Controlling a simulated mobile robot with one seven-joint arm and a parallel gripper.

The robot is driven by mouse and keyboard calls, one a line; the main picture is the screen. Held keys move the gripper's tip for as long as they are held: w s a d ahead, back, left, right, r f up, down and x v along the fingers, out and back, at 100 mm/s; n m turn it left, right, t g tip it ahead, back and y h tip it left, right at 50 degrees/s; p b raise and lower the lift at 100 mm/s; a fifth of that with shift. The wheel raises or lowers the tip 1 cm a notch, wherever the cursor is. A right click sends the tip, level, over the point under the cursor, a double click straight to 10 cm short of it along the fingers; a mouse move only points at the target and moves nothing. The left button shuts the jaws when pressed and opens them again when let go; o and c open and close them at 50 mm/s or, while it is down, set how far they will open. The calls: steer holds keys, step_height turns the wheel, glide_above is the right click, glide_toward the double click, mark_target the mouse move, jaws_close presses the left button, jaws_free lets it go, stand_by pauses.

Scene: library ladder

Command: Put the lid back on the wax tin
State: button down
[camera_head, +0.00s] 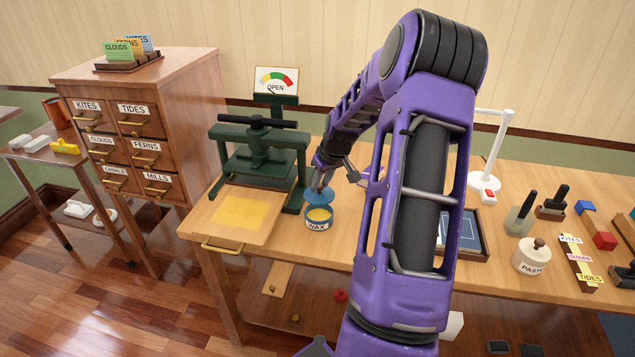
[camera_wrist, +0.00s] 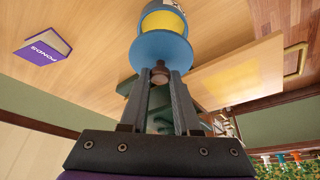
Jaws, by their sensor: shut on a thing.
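The wax tin (camera_head: 318,223) is a round blue tin with a WAX label, open on the table just right of the green press. Yellow wax shows inside it. The blue round lid (camera_head: 319,197) is held above the tin, apart from its rim. My gripper (camera_head: 320,184) is shut on the lid's brown knob. In the wrist view my gripper's fingers (camera_wrist: 160,78) pinch the knob (camera_wrist: 160,73), with the lid (camera_wrist: 160,50) just beyond. The tin (camera_wrist: 166,20) shows behind the lid, partly hidden by it and cut off by the frame edge.
The green press (camera_head: 255,155) stands close left, with a yellow-topped board (camera_head: 240,212) before it. A blue framed panel (camera_head: 466,232) and a paste pot (camera_head: 531,257) are to the right. A purple PONDS book (camera_wrist: 45,52) lies on the table. My arm hides part of the tabletop.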

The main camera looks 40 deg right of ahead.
mark_target(322, 196)
steer(key=shift+f+b, duration=1.75)
steer(key=shift+f, duration=1.05)
steer(key=shift+f, duration=0.15)
steer(key=c, duration=0.6)
jaws_free()
steer(key=shift+o, duration=0.4)
steer(key=o, duration=0.4)
steer(key=shift+o, duration=0.2)
